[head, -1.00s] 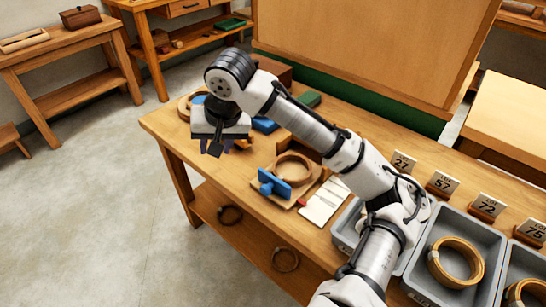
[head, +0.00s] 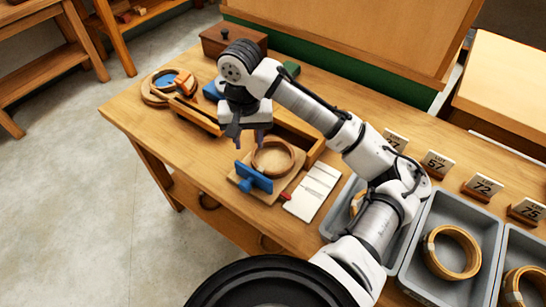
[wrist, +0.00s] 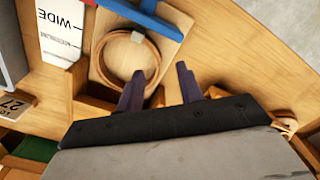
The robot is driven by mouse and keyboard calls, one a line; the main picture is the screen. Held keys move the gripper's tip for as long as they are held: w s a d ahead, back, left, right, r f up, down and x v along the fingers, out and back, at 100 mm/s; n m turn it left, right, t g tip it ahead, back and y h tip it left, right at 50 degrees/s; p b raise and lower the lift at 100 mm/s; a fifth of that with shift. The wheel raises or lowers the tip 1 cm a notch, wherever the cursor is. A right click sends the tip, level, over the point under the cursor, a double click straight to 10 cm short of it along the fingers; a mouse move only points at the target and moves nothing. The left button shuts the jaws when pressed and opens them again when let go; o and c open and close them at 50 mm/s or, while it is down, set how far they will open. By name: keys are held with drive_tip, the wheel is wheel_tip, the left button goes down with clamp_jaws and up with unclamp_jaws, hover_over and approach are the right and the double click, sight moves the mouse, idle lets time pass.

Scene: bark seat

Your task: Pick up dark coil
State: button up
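A brown coil (head: 273,157) with a lighter clip sits on a wooden board with a blue block at its left. It also shows in the wrist view (wrist: 108,40). I cannot tell which of these is the task's dark coil. My gripper (head: 248,140) points down above the bench, just behind and left of the brown coil. In the wrist view its two purple fingers (wrist: 158,85) are spread apart with nothing held between them.
A long wooden tray (head: 196,112) lies under and beside my gripper. A brown box (head: 234,40) stands at the back.

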sight(253, 157)
drive_tip(key=shift+w+d+f, duration=0.1)
drive_tip(key=shift+d+f, duration=0.05)
drive_tip(key=shift+f, duration=1.3)
drive_tip(key=shift+w+d+f, duration=0.1)
drive_tip(key=shift+d+f, duration=0.05)
drive_tip(key=shift+f, duration=1.25)
clamp_jaws()
